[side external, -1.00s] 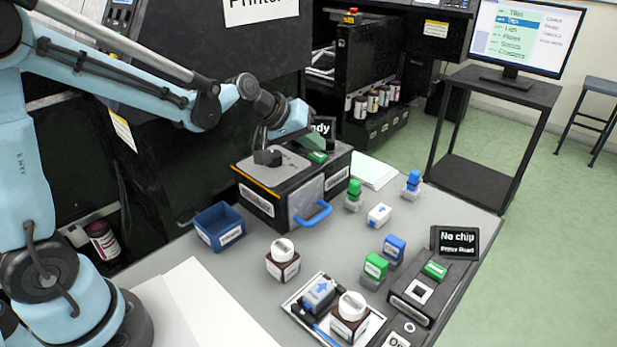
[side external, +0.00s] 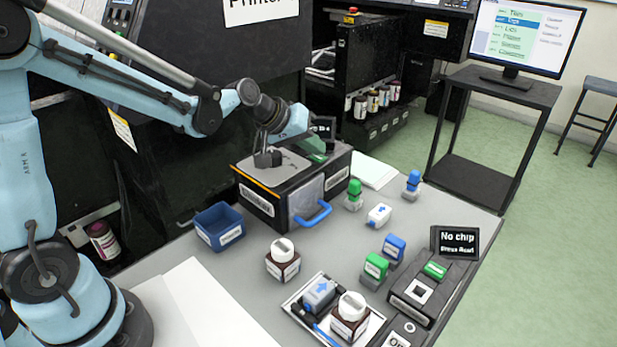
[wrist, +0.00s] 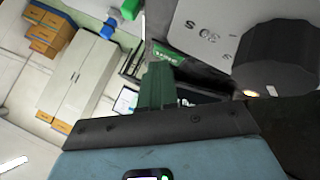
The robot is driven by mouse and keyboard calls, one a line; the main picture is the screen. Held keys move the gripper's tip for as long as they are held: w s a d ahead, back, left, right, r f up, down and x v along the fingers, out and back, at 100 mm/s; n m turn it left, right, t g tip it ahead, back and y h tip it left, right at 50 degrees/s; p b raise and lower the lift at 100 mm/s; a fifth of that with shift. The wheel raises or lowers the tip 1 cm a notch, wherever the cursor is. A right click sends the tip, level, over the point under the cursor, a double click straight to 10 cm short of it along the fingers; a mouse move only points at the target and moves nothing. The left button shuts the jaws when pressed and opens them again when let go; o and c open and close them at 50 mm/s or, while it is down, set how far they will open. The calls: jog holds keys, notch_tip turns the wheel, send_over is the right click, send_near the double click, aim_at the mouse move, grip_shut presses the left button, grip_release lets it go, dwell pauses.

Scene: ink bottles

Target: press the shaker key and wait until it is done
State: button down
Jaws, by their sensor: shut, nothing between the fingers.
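The shaker (side external: 265,203) is a dark box with a grey top, an orange edge and a front door with a blue handle; its door looks shut. Its small display (side external: 323,126) stands behind it, partly covered by my gripper, and its text is too small to read. My gripper (side external: 314,147) is shut and empty, pointing down over the right of the shaker's top, where the green key is largely hidden. In the wrist view, the green fingers (wrist: 158,85) end right at the labelled green key (wrist: 168,53); I cannot tell whether they touch it.
A blue bin (side external: 219,227) stands left of the shaker. A capped ink bottle (side external: 283,262) stands in front, and another (side external: 349,318) is on a tray. Several green and blue stamp-like blocks stand to the right, near a chip reader (side external: 424,292) whose display reads "No chip".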

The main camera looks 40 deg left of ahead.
aim_at(313, 158)
jog(key=shift+r, duration=0.9)
jog(key=shift+r, duration=0.1)
jog(key=shift+r, duration=2.4)
jog(key=s, duration=0.3)
jog(key=s+m, duration=0.1)
jog(key=s, duration=0.2)
jog(key=s+d+m+g+y, duration=0.1)
jog(key=s, duration=0.2)
jog(key=shift+s+f, duration=0.2)
jog(key=shift+f, duration=0.05)
jog(key=s+f+m+y, duration=0.1)
jog(key=s+f+m, duration=0.2)
jog(key=s, duration=0.7)
jog(key=shift+s+a+f+g+y, duration=0.3)
jog(key=shift+a+f+g+y, duration=0.1)
jog(key=shift+f, duration=0.35)
dwell(1.7)
